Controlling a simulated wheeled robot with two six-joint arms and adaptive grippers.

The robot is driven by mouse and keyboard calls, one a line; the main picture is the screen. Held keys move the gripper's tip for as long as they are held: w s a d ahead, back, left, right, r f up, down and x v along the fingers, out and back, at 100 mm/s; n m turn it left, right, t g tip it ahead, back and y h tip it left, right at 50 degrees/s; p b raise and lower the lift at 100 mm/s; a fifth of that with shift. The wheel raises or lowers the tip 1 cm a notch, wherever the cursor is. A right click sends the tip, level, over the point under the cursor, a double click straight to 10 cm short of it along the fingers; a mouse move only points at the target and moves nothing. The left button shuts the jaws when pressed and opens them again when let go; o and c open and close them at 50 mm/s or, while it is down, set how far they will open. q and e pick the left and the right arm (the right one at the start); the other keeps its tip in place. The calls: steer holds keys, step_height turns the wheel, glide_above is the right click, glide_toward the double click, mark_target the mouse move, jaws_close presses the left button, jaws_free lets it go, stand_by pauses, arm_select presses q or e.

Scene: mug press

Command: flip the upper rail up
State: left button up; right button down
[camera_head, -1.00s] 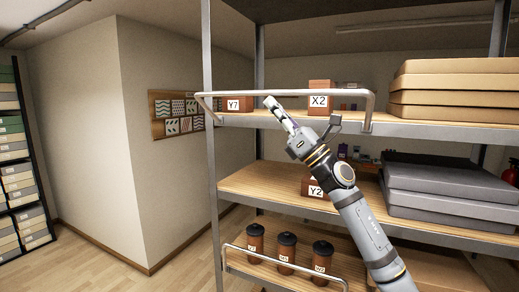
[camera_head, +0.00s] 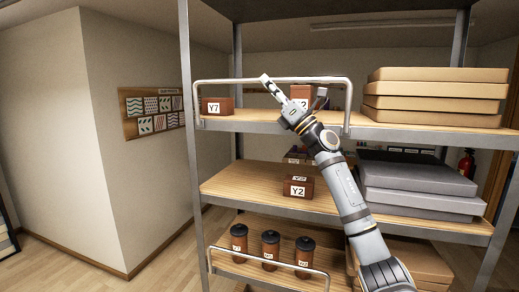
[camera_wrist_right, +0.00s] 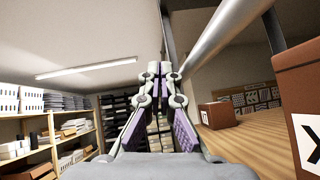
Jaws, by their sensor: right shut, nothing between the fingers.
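The upper rail (camera_head: 230,81) is a pale metal bar with bent ends at the front edge of the top shelf (camera_head: 222,120). It stands about upright, its bar well above the shelf edge. My right gripper (camera_head: 265,78) is shut and empty, its fingers crossing the bar near its middle in the head view. In the right wrist view the rail (camera_wrist_right: 222,36) runs just right of the shut fingers (camera_wrist_right: 158,72); I cannot tell if they touch. The left gripper is out of view.
Box Y7 (camera_head: 217,106) and a second brown box (camera_head: 302,92) stand behind the rail. Flat cartons (camera_head: 435,89) fill the shelf's right. Box Y2 (camera_head: 298,188) is on the middle shelf. A lower rail (camera_head: 270,266) fronts several dark-lidded canisters (camera_head: 270,243).

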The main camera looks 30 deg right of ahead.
steer(key=shift+w+d+r, duration=0.25)
steer(key=shift+w+d, duration=0.2)
steer(key=shift+d, duration=0.05)
stand_by(0.4)
